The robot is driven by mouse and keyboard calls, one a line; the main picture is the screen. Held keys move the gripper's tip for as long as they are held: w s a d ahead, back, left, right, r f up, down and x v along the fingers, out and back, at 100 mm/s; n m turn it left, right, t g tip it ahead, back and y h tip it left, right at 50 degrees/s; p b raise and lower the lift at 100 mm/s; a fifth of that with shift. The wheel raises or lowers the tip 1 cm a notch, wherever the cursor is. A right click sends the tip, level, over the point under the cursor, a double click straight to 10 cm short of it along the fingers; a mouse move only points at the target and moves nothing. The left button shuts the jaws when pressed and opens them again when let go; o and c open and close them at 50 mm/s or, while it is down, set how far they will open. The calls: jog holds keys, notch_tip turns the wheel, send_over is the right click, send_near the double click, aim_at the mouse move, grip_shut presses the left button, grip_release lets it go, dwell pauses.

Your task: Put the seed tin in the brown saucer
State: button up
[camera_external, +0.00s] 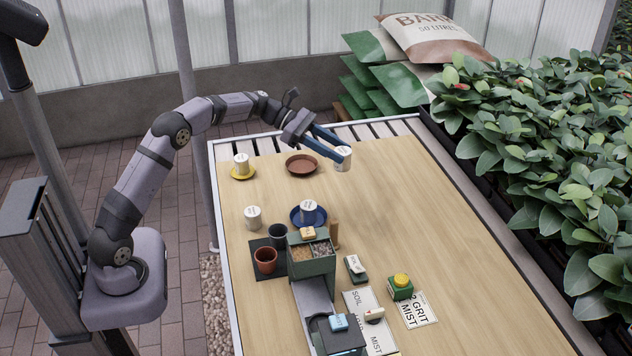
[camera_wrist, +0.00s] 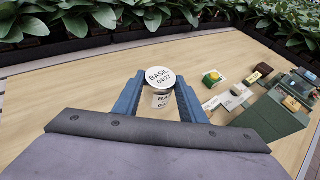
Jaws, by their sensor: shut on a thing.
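My gripper (camera_external: 335,146) is shut on a white seed tin (camera_external: 342,160), its blue fingers on either side of it.
Other white tins stand on a yellow saucer (camera_external: 243,176), on a blue saucer (camera_external: 295,217) and on bare wood (camera_external: 253,218). Pots stand on a dark mat beside a green box (camera_external: 312,263). Cards and small blocks lie in front. The table's right side is clear.

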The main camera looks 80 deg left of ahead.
jog(key=s+a+r+n+t+y, duration=0.2)
jog(key=a+r+n+y, duration=0.15)
jog(key=a, duration=0.45)
jog(key=n+y, duration=0.8)
jog(key=y, duration=0.1)
send_over(296, 169)
jog(key=shift+a+f, duration=0.15)
jog(key=shift+f, duration=9.6)
jog(key=shift+f+b, duration=0.2)
jog(key=shift+b, duration=0.1)
jog(key=o, duration=1.1)
jog(key=shift+c, duration=0.2)
jog(key=shift+r, duration=0.2)
